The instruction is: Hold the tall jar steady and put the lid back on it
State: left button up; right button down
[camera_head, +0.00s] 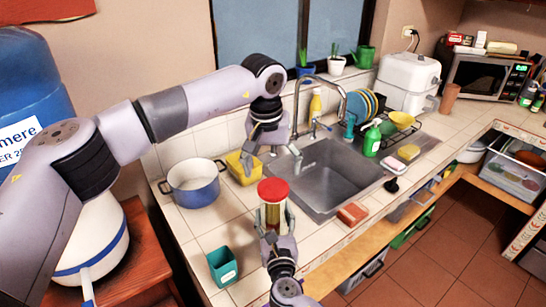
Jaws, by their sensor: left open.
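The tall jar (272,214) stands upright on the tiled counter in front of the sink, with yellowish contents showing through its side. The round red lid (273,190) covers its mouth in the picture; I cannot tell whether it is fully seated. My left gripper (272,160) is open and empty, fingers pointing down, just behind and above the lid and apart from it. My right gripper (273,220) comes up from the bottom of the picture, with its fingers on both sides of the jar, closed around it. The fingers hide part of the jar's lower body.
A blue and white pot (194,190) and a yellow container (243,170) stand left of the jar. A teal cup (222,266) is at the front left. The sink (335,175) lies right, with a reddish sponge (352,214) on the counter's front edge.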

aim_at(273, 187)
pick_arm(q)
jog(key=n, duration=0.4)
jog(key=shift+r, duration=0.15)
jog(key=n, duration=0.4)
jog(key=shift+w+r, duration=0.1)
jog(key=shift+r, duration=0.05)
jog(key=n, duration=0.6)
jog(key=shift+r+n, duration=0.2)
jog(key=shift+n, duration=0.1)
jog(key=n, duration=0.6)
jog(key=shift+w+r+g, duration=0.1)
jog(key=shift+r+g, duration=0.1)
jog(key=shift+g, duration=0.1)
jog(key=n, duration=0.4)
jog(key=shift+d+r, duration=0.1)
jog(key=n, duration=0.4)
jog(key=shift+r+y, duration=0.1)
jog(key=shift+y, duration=0.2)
jog(key=n, duration=0.4)
jog(key=shift+r, duration=0.15)
jog(key=n, duration=0.4)
jog(key=shift+r, duration=0.1)
jog(key=n, duration=0.3)
jog(key=shift+r+n+g, duration=0.15)
jog(key=shift+n+g, duration=0.15)
jog(key=shift+n, duration=0.1)
jog(key=n, duration=0.4)
jog(key=shift+r, duration=0.1)
jog(key=shift+f, duration=4)
